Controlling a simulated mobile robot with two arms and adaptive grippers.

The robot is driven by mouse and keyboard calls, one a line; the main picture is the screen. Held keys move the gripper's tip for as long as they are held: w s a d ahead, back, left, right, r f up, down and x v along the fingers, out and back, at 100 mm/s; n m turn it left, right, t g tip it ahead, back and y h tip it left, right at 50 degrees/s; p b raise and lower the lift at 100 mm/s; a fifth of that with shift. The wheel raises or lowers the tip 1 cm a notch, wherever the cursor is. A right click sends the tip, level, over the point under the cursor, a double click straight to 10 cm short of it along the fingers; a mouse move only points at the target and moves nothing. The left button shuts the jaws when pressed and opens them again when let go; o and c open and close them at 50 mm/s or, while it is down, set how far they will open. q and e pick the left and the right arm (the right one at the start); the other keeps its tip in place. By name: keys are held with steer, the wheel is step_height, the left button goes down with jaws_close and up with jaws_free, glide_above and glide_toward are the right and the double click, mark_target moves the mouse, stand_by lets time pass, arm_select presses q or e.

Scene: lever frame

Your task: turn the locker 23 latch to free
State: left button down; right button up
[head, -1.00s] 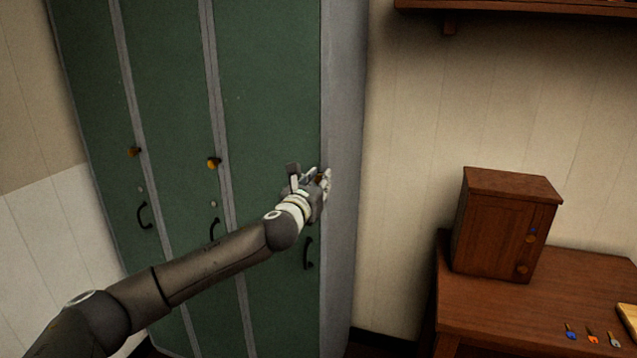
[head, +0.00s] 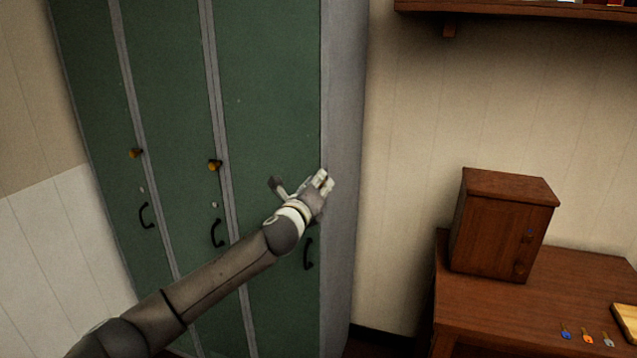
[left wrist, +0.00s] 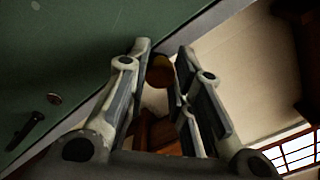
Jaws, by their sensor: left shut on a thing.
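The locker bank (head: 270,100) has green doors with grey edges in the head view. My left gripper (head: 323,181) is at the right-hand door, near its right edge, and hides that door's latch in the head view. The left wrist view shows an amber-brown latch knob (left wrist: 158,71) between the tips of my left gripper (left wrist: 163,68), which is shut on it. How far the latch is turned I cannot tell. No locker number is readable. My right gripper is out of view.
A dark handle (head: 308,254) sits below my left wrist on the right-hand door. A wooden cabinet (head: 505,225) stands on a wooden table (head: 470,310) at the right, with several small coloured keys (head: 587,337) in front. A shelf (head: 520,10) is on the wall above.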

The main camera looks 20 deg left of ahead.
arm_select(q)
steer(key=n+p, duration=0.1)
steer(key=n, duration=0.9)
steer(key=shift+f, duration=0.15)
stand_by(0.4)
steer(key=c, duration=1.2)
jaws_free()
steer(key=shift+c, duration=0.2)
steer(key=s, duration=1.2)
steer(key=shift+a, duration=0.2)
